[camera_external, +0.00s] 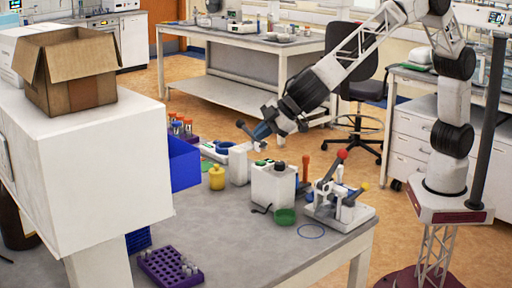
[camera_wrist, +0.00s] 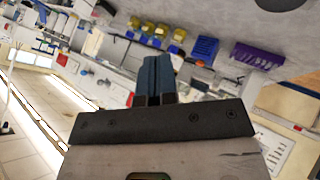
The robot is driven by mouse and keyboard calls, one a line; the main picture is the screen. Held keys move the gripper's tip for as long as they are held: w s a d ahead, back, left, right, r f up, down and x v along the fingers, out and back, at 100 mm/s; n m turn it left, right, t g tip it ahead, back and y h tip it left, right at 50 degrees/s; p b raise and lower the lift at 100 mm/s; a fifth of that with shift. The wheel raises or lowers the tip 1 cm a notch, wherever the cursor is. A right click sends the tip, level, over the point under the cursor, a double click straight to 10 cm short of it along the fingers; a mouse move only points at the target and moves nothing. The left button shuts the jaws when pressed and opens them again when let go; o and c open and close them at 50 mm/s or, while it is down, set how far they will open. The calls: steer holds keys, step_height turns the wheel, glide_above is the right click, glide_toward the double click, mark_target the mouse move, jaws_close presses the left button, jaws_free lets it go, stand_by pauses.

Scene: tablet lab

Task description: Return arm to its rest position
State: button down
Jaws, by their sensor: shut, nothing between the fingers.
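My gripper (camera_external: 260,132) hangs in the air above the lab bench (camera_external: 225,232) in the external view, at the end of my arm reaching in from the right. It is tilted down and to the left. In the wrist view its blue fingers (camera_wrist: 155,75) are pressed together with nothing between them. Below and near it stand a white box-shaped device (camera_external: 273,186) and a yellow bottle (camera_external: 217,178). I cannot tell the exact height of the gripper above them.
A press-like device with red and yellow knobs (camera_external: 340,205) stands on the bench's right. A green dish (camera_external: 285,216), blue bin (camera_external: 184,162) and purple tube rack (camera_external: 168,268) are also there. A white cabinet (camera_external: 95,170) bearing a cardboard box (camera_external: 75,82) stands left. The bench's front middle is clear.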

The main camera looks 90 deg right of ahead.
stand_by(0.5)
steer(key=s+d+r+m+g+h, duration=0.1)
steer(key=s+d+r+m, duration=0.3)
steer(key=d, duration=0.8)
steer(key=s+d+r+n+g, duration=0.1)
steer(key=s+d, duration=0.5)
steer(key=d, duration=0.6)
steer(key=s+d+r+m+g+h, duration=0.1)
steer(key=s+d+r+m, duration=0.15)
steer(key=s+d, duration=0.65)
steer(key=s+d+m+g, duration=0.1)
steer(key=s+d+g, duration=0.1)
steer(key=s+d, duration=1.05)
steer(key=s+d+f+m+y, duration=0.1)
steer(key=s+d+f, duration=0.2)
steer(key=s, duration=0.5)
steer(key=s+d+f+m+g+y, duration=0.1)
steer(key=s+d+f, duration=0.2)
steer(key=s, duration=0.6)
steer(key=shift+s+d+g, duration=0.2)
steer(key=shift+d+g, duration=0.1)
steer(key=shift+d, duration=0.8)
